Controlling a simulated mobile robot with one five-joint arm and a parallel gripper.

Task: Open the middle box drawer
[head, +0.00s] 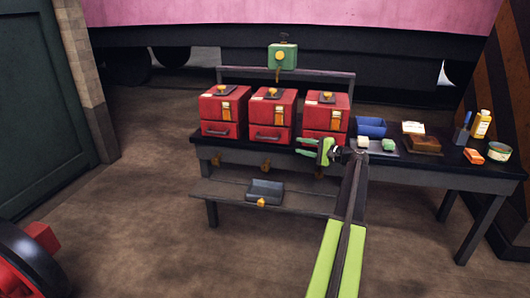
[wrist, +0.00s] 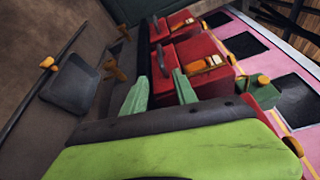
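The middle red box (head: 272,108) stands on the bench between two similar red boxes. Its drawer (head: 267,135) is at the bottom front, with a dark bar handle, and looks shut. My gripper (head: 305,146) is open and empty in front of the right box's lower front, with its fingers pointing left toward the middle drawer. In the wrist view, turned on its side, the two green fingers (wrist: 158,92) are spread apart. The middle drawer's handle (wrist: 162,60) shows just beyond the fingertips, apart from them.
The left box (head: 222,107) and right box (head: 325,112) flank the middle one. A blue bin (head: 371,127), a sponge, bottle and tin stand to the right on the bench. A grey tray (head: 265,190) sits on the lower shelf.

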